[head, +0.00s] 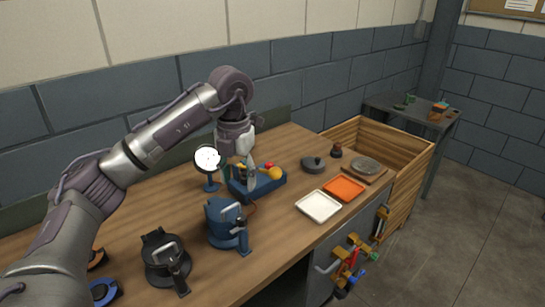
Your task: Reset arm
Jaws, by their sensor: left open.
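My left arm comes in from the left, bends high over the workbench and points down. My left gripper (246,164) hangs open over a blue tray (270,187). Yellow, orange and red pieces (274,173) lie in this tray. The fingers overlap the tray in the picture, so I cannot tell whether they touch anything. A blue casing part (222,222) with a grey handle stands in front of it, and a black casing part (160,256) stands to its left. My right gripper is out of view.
A round white disc (207,158) on a blue stand is close beside the gripper. A white tray (319,206), an orange tray (344,188) and a dark lidded piece (312,165) lie to the right. A wooden crate (408,160) adjoins the bench. A grey wall stands behind.

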